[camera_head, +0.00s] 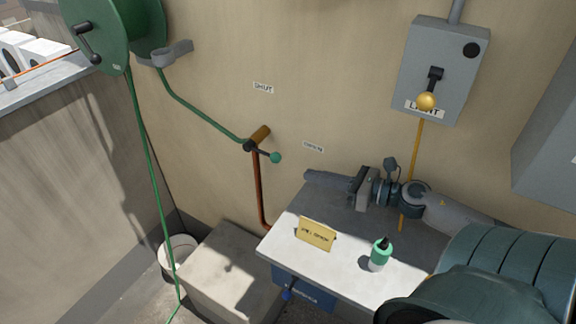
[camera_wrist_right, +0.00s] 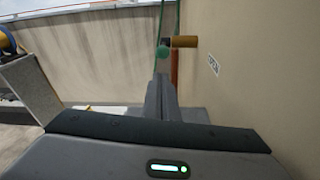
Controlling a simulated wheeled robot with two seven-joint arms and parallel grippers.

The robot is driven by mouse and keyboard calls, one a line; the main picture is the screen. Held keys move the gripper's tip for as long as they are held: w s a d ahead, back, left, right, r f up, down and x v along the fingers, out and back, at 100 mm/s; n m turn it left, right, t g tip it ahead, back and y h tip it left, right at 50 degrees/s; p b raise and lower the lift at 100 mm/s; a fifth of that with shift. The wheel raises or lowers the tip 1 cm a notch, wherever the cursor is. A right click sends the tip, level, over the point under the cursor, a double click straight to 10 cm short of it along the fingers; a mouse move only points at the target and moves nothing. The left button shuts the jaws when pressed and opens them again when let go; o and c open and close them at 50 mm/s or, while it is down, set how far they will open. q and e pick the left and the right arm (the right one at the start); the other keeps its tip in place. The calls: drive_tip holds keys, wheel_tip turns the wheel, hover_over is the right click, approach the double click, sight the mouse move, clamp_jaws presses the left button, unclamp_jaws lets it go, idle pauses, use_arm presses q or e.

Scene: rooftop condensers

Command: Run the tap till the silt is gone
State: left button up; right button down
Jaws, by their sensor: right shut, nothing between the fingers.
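The tap (camera_head: 252,146) is on the tan wall at the top of a copper pipe (camera_head: 257,190). Its lever ends in a green ball (camera_head: 276,157), and a brown cylinder sticks out beside it. The green ball also shows in the right wrist view (camera_wrist_right: 165,54), beyond my fingertips. My right gripper (camera_head: 308,178) is shut and empty, pointing left above the bench's back edge, right of the tap and apart from the lever. My left gripper is not in view. No running water or silt can be made out.
A green hose reel (camera_head: 105,30) hangs upper left; its hose reaches the tap and hangs down past a white bucket (camera_head: 178,246). A pale bench (camera_head: 285,240) holds a yellow card (camera_head: 316,234) and a green-and-white bottle (camera_head: 380,254). A grey switch box (camera_head: 445,65) is upper right.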

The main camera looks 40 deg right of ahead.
sight(262, 152)
drive_tip(key=shift+d+f, duration=0.1)
idle(0.4)
drive_tip(key=shift+p+x, duration=0.5)
drive_tip(key=shift+x, duration=0.65)
drive_tip(key=p+x, duration=0.3)
drive_tip(key=x, duration=0.4)
drive_tip(key=shift+w+a, duration=0.25)
drive_tip(key=shift+f, duration=0.1)
